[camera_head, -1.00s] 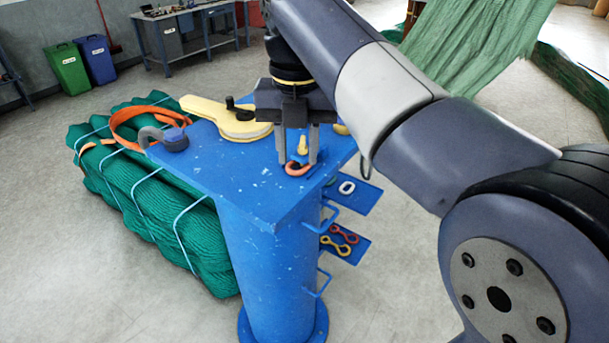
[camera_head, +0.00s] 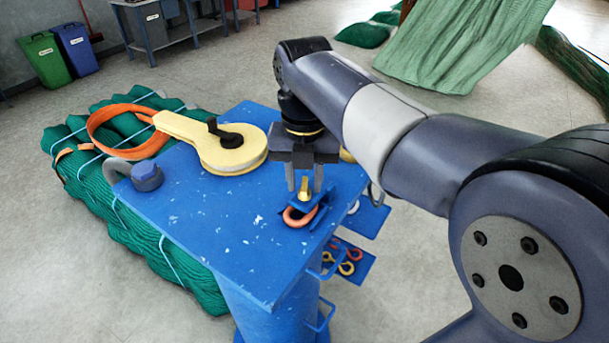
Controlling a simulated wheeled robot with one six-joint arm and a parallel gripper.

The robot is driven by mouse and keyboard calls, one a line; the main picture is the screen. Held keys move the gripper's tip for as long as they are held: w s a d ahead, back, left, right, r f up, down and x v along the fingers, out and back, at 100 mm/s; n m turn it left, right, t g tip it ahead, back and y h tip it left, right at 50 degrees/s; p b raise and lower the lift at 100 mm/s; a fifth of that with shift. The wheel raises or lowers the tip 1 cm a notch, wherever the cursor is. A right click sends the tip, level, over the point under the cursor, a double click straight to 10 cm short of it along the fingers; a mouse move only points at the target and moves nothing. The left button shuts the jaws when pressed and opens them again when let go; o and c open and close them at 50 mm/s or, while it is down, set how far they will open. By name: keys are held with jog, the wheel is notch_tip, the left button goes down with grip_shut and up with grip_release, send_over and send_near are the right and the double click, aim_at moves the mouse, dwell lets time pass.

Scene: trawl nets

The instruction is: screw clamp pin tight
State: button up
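The clamp pin (camera_head: 304,187) is a small brass-coloured upright piece at the blue clamp (camera_head: 316,205) near the right edge of the blue table top (camera_head: 222,225). An orange ring or hook (camera_head: 299,222) lies at the clamp's foot. My gripper (camera_head: 304,186) points straight down over the clamp. Its two grey fingers stand apart, one on each side of the pin, with a narrow gap visible beside it. Whether a fingertip touches the pin is too small to tell. The fingers partly cover the clamp's back.
Green bundled netting (camera_head: 95,185) with an orange strap (camera_head: 105,120) lies left. Blue side shelves (camera_head: 365,220) hold rings and hooks. Green net hangs behind.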

jog(key=shift+c, duration=0.4)
grip_shut()
jog(key=shift+m, duration=0.3)
